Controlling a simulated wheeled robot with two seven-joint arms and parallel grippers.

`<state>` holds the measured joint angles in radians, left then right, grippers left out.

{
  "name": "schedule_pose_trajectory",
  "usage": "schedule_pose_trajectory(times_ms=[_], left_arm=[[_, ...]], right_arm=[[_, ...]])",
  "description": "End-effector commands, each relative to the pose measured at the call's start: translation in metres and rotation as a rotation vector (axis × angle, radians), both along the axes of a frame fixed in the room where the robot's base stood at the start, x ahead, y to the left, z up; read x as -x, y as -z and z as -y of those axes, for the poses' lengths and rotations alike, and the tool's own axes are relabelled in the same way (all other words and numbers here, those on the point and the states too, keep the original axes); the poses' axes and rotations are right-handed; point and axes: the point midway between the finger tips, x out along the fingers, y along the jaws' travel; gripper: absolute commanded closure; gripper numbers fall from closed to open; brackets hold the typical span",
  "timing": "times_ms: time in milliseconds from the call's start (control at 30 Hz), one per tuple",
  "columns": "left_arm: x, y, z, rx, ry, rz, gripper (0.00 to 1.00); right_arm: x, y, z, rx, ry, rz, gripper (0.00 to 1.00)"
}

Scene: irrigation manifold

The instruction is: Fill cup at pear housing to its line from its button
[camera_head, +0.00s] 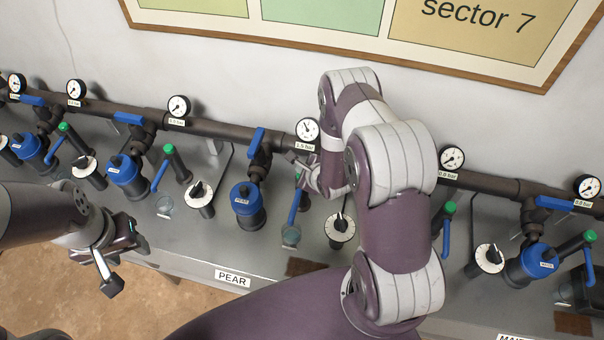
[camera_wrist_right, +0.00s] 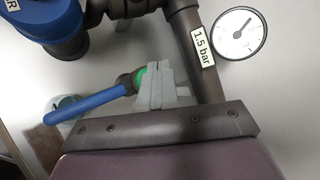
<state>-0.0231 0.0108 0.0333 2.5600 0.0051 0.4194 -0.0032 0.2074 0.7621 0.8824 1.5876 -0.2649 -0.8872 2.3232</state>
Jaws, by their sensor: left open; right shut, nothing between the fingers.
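The pear housing (camera_head: 248,207) is a blue filter body above the PEAR label (camera_head: 232,278); part of it shows in the right wrist view (camera_wrist_right: 50,25). To its right a blue spout (camera_head: 294,208) hangs from the tap, with a green button (camera_wrist_right: 141,77) at its upper end. A small clear cup (camera_head: 290,237) stands below the spout; its line and water level are too small to tell. My right gripper (camera_wrist_right: 160,85) is shut and empty, its fingertips right at the green button; whether they press it I cannot tell. My left gripper (camera_head: 120,255) is open, at lower left before the bench edge.
A gauge (camera_head: 308,130) marked 1.5 bar and a blue valve lever (camera_head: 256,142) sit on the pipe above. A dial knob (camera_head: 340,229) stands right of the cup. Another clear cup (camera_head: 164,206) and similar stations stand left; more stand right. My right arm hides part of the pipe.

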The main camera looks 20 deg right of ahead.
Motion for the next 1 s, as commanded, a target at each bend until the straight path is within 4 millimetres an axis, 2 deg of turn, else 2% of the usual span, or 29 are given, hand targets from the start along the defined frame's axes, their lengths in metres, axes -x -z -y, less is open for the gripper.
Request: schedule_pose_trajectory(times_ms=[567,1000], left_arm=[[0.0000,0.0001,0.0000,0.000,0.000,0.000,0.51],[0.0000,0.0076,0.0000,0.000,0.000,0.000,0.51]], right_arm=[[0.0000,0.0002,0.0000,0.000,0.000,0.000,1.00],[0.0000,0.0083,0.0000,0.000,0.000,0.000,1.00]])
